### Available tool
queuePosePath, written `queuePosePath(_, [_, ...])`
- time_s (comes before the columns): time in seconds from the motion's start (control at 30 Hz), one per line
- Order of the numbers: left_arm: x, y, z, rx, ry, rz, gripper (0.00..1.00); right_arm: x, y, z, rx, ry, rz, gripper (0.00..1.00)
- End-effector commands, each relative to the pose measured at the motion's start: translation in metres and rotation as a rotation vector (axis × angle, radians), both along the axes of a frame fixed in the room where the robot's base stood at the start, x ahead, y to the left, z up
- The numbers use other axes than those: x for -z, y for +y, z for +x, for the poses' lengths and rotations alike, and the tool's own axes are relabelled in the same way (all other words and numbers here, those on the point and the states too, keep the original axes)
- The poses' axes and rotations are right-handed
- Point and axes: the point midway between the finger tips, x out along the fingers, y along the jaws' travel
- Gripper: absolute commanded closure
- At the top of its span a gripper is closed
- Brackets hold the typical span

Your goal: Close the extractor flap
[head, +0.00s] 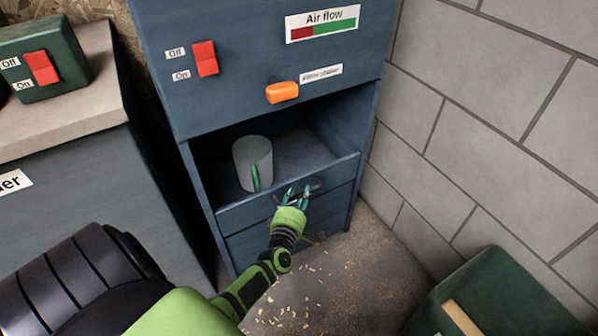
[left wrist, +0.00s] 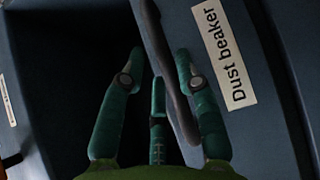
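The blue extractor cabinet (head: 255,95) has an open dark compartment in its lower part. The flap, a blue front panel (head: 247,212) with a dark handle, stands across the bottom of this opening, leaving the space above it uncovered. A grey beaker (head: 253,160) with a green strip stands upright inside. My left gripper (head: 291,191) is at the handle. In the left wrist view, its teal fingers (left wrist: 158,85) are spread, with the dark handle (left wrist: 172,75) between them beside the "Dust beaker" label (left wrist: 223,52). Firm contact cannot be told. My right gripper is out of view.
A red switch (head: 205,58) and an orange knob (head: 282,92) sit on the cabinet's upper face. A grey-blue unit (head: 75,185) stands at left, a block wall (head: 500,120) at right. A green bin (head: 490,290) stands lower right. Wood chips litter the floor.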

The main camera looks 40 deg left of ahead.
Motion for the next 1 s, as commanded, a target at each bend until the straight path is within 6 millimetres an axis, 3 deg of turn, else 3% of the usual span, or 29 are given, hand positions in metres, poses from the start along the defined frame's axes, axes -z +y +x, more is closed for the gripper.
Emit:
queuePosePath(0.17, [0.002,-0.007,-0.012,0.002,0.005,-0.004,0.68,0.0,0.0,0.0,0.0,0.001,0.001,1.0])
queuePosePath(0.63, [-0.004,-0.039,-0.096,-0.001,0.002,0.0,0.68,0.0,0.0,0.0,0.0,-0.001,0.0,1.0])
queuePosePath(1.0, [-0.006,-0.045,-0.111,-0.001,-0.002,0.001,0.68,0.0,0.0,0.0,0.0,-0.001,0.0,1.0])
